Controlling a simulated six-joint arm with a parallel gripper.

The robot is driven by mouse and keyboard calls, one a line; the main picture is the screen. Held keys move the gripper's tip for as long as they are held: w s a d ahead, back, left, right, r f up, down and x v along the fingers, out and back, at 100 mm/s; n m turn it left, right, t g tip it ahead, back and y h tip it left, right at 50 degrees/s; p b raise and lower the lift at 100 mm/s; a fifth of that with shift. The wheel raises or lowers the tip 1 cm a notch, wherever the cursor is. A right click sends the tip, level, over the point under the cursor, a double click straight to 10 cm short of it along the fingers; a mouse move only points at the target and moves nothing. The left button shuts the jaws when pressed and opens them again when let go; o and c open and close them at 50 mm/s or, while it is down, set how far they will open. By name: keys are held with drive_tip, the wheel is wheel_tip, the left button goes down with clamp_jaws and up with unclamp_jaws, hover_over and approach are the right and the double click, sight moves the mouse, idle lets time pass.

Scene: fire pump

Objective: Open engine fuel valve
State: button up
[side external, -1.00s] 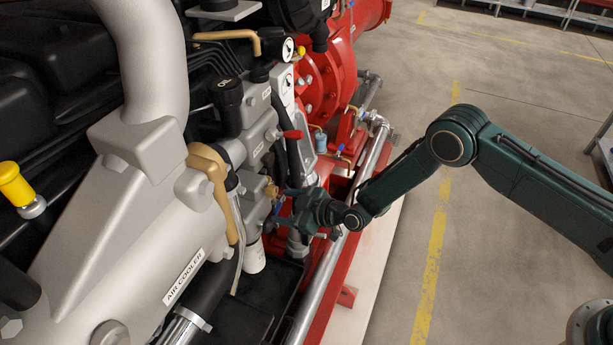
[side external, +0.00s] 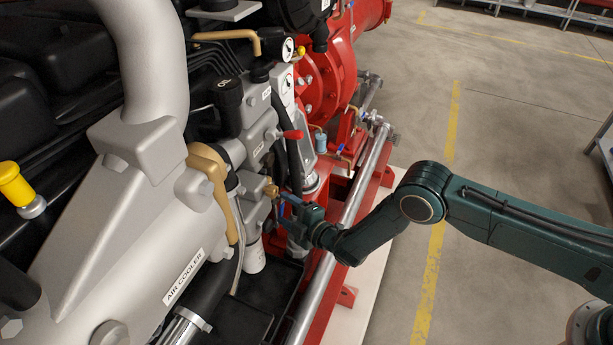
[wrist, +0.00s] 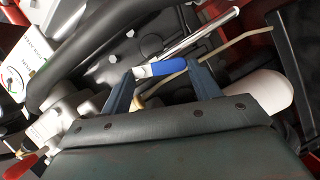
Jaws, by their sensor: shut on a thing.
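The fuel valve's blue lever handle (side external: 290,198) sticks out to the right from a small brass fitting (side external: 271,189) on the side of the grey engine block. In the wrist view the blue handle (wrist: 163,68) lies crosswise between the two finger tips. My gripper (side external: 294,210) is shut on the handle; it also shows in the wrist view (wrist: 163,80). In the side view my gripper hides part of the handle.
A red lever (side external: 292,134) sits above on the engine. A white filter (side external: 254,258) hangs below left. A silver pipe (side external: 325,280) and red base frame (side external: 349,296) run beneath my wrist.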

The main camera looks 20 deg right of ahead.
drive_tip(key=shift+w+d+f+n+t, duration=0.2)
drive_tip(key=shift+n+t, duration=0.2)
drive_tip(key=shift+n, duration=0.55)
drive_tip(key=shift+w+d+f+n+t, duration=0.15)
drive_tip(key=shift+n+t, duration=0.25)
drive_tip(key=shift+n, duration=0.55)
drive_tip(key=shift+s, duration=0.1)
drive_tip(key=o, duration=1)
drive_tip(key=shift+s, duration=0.15)
drive_tip(key=shift+v, duration=3.5)
drive_tip(key=shift+d+f, duration=0.1)
